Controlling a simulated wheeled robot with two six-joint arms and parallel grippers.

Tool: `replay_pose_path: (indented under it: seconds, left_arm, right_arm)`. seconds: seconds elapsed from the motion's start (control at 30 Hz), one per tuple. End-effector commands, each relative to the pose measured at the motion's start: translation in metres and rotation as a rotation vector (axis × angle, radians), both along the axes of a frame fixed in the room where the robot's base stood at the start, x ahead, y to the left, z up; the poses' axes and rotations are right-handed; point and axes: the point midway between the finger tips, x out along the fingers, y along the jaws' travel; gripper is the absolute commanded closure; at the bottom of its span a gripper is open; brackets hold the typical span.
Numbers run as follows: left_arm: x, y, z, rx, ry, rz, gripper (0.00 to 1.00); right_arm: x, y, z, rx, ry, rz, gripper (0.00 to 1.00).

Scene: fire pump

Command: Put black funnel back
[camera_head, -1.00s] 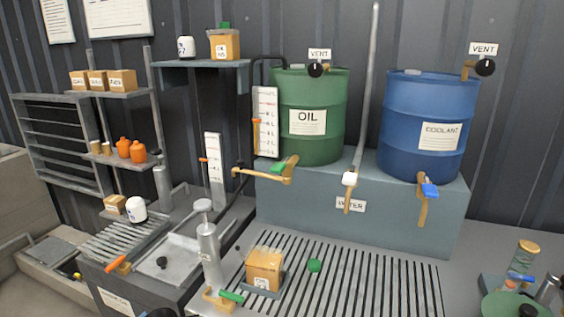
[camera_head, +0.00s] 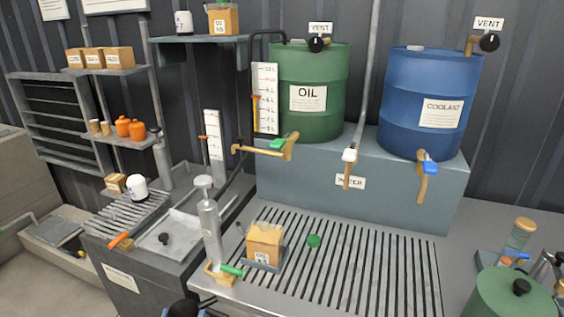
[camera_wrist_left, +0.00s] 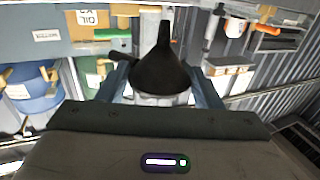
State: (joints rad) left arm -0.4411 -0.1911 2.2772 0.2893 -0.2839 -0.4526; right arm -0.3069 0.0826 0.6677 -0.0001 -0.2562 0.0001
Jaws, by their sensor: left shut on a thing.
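The black funnel (camera_wrist_left: 163,70) is between the two fingers of my left gripper (camera_wrist_left: 160,88) in the left wrist view. The gripper is shut on it. Its narrow spout points to the top of that picture and its wide cone is nearer the wrist. In the head view only a dark rounded shape and a bit of blue-grey show at the bottom edge, left of centre, in front of the silver pump cylinder (camera_head: 209,228); I cannot tell funnel from gripper there. My right gripper is not in view.
A cardboard box (camera_head: 264,243) and a green cap (camera_head: 313,241) are on the slotted bench (camera_head: 365,265). The green oil drum (camera_head: 310,90) and blue coolant drum (camera_head: 430,105) stand behind. A wall shelf (camera_head: 200,40) is at upper left. The bench's middle is mostly clear.

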Motion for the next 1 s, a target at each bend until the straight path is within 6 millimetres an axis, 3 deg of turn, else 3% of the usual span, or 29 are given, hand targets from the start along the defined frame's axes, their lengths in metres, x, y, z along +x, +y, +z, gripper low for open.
replay_pose_path:
  seconds: [1.0]
  left_arm:
    - [0.0001, 0.0002, 0.0006, -0.001, -0.001, -0.001, 0.62]
  right_arm:
    - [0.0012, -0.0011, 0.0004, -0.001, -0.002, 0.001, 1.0]
